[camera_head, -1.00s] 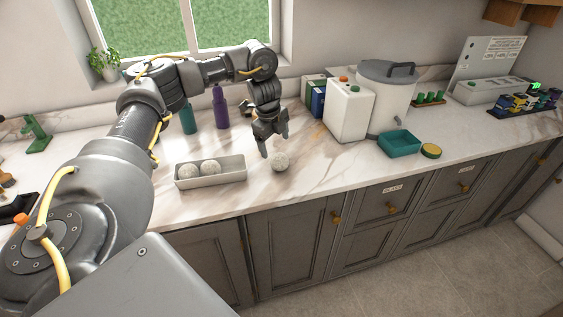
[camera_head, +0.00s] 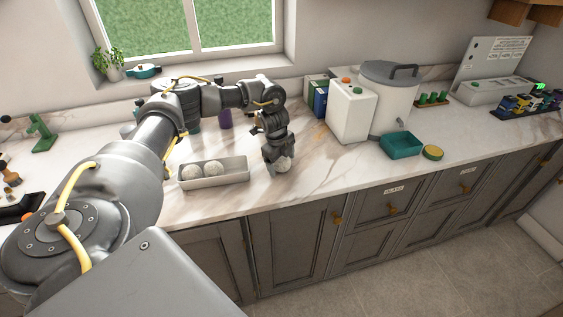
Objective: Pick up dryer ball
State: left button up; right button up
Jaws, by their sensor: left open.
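A pale grey dryer ball (camera_head: 284,165) stands on the marble counter, right of a shallow grey tray (camera_head: 222,181). Two more dryer balls, one on the left (camera_head: 191,172) and one beside it (camera_head: 213,169), lie in that tray. My left gripper (camera_head: 279,163) is down at the lone ball, its fingers open and reaching to about the ball's height. The fingers and wrist hide part of the ball, and I cannot tell whether they touch it. My right gripper is not in view.
A white jug (camera_head: 350,112), a large lidded bucket (camera_head: 393,105) and a teal tray (camera_head: 401,144) stand to the right. A purple bottle (camera_head: 225,119) is behind my arm. The counter's front edge is close to the ball.

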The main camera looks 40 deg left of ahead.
pick_arm(q)
jog(key=c, duration=1)
jog(key=shift+c, duration=0.4)
jog(key=shift+r, duration=0.1)
